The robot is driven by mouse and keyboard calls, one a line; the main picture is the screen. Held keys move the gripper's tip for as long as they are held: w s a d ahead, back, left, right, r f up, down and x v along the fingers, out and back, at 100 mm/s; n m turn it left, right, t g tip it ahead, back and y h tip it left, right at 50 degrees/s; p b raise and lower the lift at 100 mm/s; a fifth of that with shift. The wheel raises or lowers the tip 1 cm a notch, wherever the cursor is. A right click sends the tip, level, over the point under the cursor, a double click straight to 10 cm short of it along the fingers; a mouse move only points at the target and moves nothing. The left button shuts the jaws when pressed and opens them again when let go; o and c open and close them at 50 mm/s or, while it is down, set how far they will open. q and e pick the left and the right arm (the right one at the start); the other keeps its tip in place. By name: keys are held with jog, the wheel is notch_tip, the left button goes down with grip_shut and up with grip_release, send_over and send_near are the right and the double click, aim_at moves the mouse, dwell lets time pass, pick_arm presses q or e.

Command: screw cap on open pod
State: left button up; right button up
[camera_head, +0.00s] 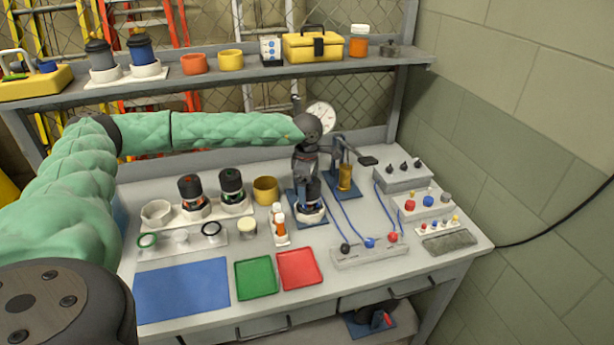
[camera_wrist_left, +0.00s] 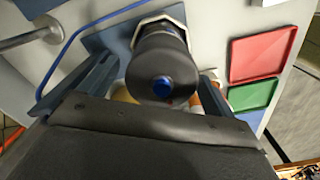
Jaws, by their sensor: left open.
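My left gripper (camera_head: 307,177) is open and points down over the dark pod (camera_head: 312,197) in a white holder on a blue plate. The left wrist view shows the pod as a black cylinder (camera_wrist_left: 162,62) with a blue centre on its end, in a white angular holder. The gripper's fingers are on both sides of it, with no clear grip. I cannot tell whether a cap is on this pod. Two more dark pods, one with red (camera_head: 191,190) and one with green (camera_head: 232,188), stand in a white rack at the left. My right gripper is not in view.
A brass cylinder (camera_head: 345,177) on a blue stand is close right of the gripper. Blue cables run to a connector strip (camera_head: 370,252). Blue (camera_head: 182,290), green (camera_head: 256,278) and red (camera_head: 299,268) trays lie empty in front. A shelf (camera_head: 215,82) crosses behind.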

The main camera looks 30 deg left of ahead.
pick_arm(q)
jog(key=shift+f, duration=0.2)
jog(key=shift+c, duration=0.2)
jog(key=c, duration=1)
jog(key=shift+o, duration=1.1)
jog(key=shift+c, duration=1)
jog(key=shift+m, duration=0.3)
